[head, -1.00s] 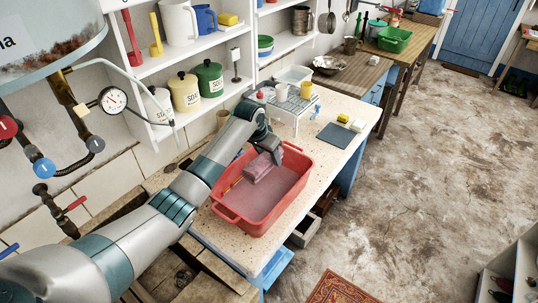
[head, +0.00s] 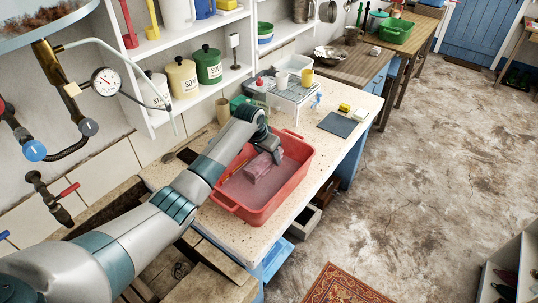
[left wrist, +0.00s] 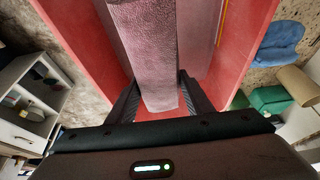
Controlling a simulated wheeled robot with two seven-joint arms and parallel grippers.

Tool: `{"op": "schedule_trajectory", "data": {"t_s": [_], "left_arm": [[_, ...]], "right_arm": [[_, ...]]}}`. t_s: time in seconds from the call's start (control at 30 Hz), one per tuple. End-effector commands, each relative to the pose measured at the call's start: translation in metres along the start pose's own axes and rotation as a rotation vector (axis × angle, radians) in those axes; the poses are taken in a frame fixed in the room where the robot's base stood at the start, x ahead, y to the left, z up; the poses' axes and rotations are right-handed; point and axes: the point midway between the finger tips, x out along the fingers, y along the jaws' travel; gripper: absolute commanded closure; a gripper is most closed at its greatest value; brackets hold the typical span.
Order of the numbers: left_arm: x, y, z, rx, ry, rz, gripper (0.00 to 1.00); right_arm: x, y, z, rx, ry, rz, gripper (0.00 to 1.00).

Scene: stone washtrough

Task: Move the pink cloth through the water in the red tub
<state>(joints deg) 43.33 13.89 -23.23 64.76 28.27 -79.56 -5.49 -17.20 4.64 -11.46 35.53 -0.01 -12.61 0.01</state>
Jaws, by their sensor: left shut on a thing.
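The red tub (head: 290,192) stands on the pale speckled counter and holds pinkish, murky water (head: 245,195). The pink cloth (head: 258,168) hangs as a folded strip inside the tub, near its middle. My left gripper (head: 271,154) reaches down into the tub and is shut on the cloth. In the left wrist view the cloth (left wrist: 147,50) runs between the two dark fingers, with the tub's red walls (left wrist: 245,50) on both sides. The cloth's lower part seems to meet the water; how deep it goes I cannot tell. My right gripper is not in view.
A thin yellow-orange stick (head: 239,169) lies along the tub's left inner side. Behind the tub stand a wire rack (head: 290,92) and a yellow cup (head: 307,77). A dark blue-grey mat (head: 338,124) lies to the right. Shelves and pipes line the left wall.

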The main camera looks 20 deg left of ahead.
Motion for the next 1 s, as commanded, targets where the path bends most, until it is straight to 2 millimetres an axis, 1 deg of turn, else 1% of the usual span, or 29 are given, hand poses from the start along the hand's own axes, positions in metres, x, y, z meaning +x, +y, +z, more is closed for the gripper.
{"op": "schedule_trajectory", "data": {"t_s": [0.03, 0.1, 0.9, 0.97, 1.0], "left_arm": [[0.008, 0.000, 0.003, 0.000, 0.000, 0.000, 0.80], [0.013, 0.000, 0.006, 0.000, 0.000, 0.000, 0.80], [0.074, 0.000, 0.031, 0.000, 0.000, -0.001, 0.80], [0.079, 0.000, 0.033, 0.000, 0.000, -0.001, 0.80], [0.079, 0.000, 0.033, -0.001, 0.000, 0.000, 0.80]], "right_arm": [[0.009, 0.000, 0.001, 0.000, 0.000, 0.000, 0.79], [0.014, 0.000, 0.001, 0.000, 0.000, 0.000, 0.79], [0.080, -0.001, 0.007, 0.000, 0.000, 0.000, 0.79], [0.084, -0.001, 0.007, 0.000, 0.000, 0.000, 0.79], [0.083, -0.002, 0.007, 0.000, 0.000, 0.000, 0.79]]}}
